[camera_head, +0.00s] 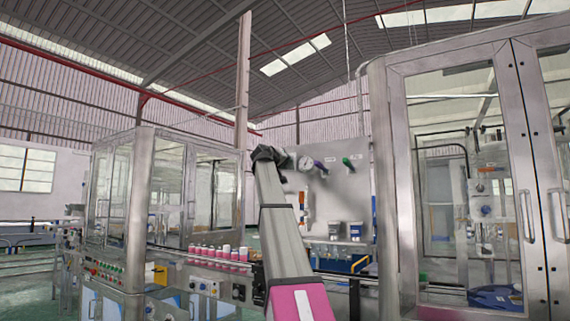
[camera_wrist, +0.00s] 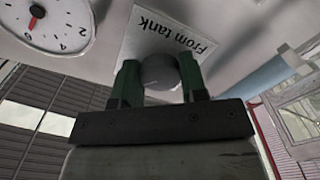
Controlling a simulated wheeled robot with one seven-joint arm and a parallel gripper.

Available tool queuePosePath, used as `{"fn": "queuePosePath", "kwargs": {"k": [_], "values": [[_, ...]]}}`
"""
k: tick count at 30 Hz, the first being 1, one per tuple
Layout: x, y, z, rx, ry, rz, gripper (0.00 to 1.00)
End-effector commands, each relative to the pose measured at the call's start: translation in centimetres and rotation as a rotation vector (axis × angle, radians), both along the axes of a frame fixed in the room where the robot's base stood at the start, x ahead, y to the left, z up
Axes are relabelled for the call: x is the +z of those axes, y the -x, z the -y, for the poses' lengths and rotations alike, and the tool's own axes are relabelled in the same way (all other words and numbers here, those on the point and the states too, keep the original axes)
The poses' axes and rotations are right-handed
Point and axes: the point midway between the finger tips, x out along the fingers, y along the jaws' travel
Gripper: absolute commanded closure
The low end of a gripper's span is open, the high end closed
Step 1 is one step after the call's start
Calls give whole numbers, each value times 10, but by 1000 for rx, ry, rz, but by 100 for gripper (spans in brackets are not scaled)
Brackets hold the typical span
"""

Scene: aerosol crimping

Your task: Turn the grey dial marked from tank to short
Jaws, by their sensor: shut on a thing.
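The grey dial (camera_wrist: 159,72) is in the upper middle of the wrist view, in front of a white label (camera_wrist: 168,42) reading "From tank", which appears upside down. My gripper (camera_wrist: 160,82) has its two dark green fingers on either side of the dial and is shut on it. In the head view my gripper (camera_head: 283,158) reaches the steel panel (camera_head: 345,195) at its upper left; the dial is hidden there behind my arm. Any "short" marking cannot be made out.
A round white gauge (camera_wrist: 45,24) with a red needle is beside the label; it also shows in the head view (camera_head: 306,163). Glazed machine cabinets stand left (camera_head: 165,190) and right (camera_head: 465,170).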

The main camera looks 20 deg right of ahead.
Motion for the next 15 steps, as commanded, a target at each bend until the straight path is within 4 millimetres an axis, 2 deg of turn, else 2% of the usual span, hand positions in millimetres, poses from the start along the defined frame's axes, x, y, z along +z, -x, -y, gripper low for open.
{"fn": "queuePosePath", "kwargs": {"k": [15], "values": [[-1, 0, 0, 0, -55, 69, 84]]}}
